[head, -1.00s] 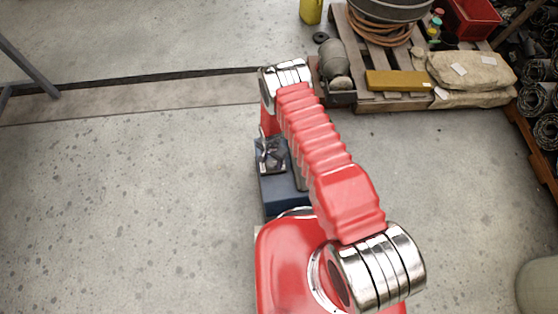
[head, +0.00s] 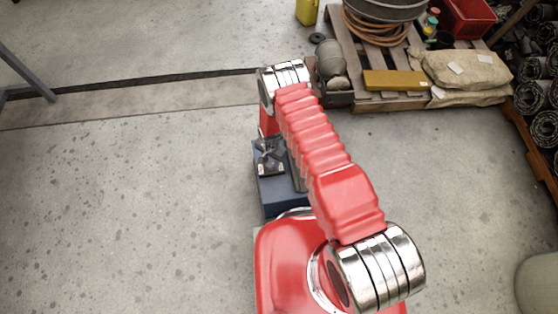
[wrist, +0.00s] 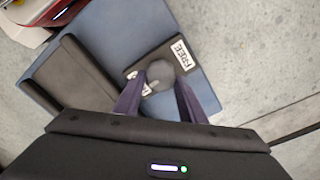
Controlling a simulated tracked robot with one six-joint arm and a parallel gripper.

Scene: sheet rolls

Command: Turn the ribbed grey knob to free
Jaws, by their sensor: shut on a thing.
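The grey knob (wrist: 187,63) shows in the wrist view on a small dark plate (wrist: 136,72). The plate bears a white label reading FREE (wrist: 182,53) beyond the knob and a second white label, partly hidden, on the near left. My gripper (wrist: 160,80) is shut on the knob, with one purple finger on each side. The ribs and any pointer on the knob are too small or hidden to tell. The plate sits on a blue box (head: 271,200). In the head view my arm hides part of the box, and the knob cannot be made out.
A dark slab (wrist: 75,78) lies on the blue top, left of the plate. A pallet (head: 385,101) with a hose, sacks and a yellow block stands at the back right. Rolls (head: 545,130) lie at the far right.

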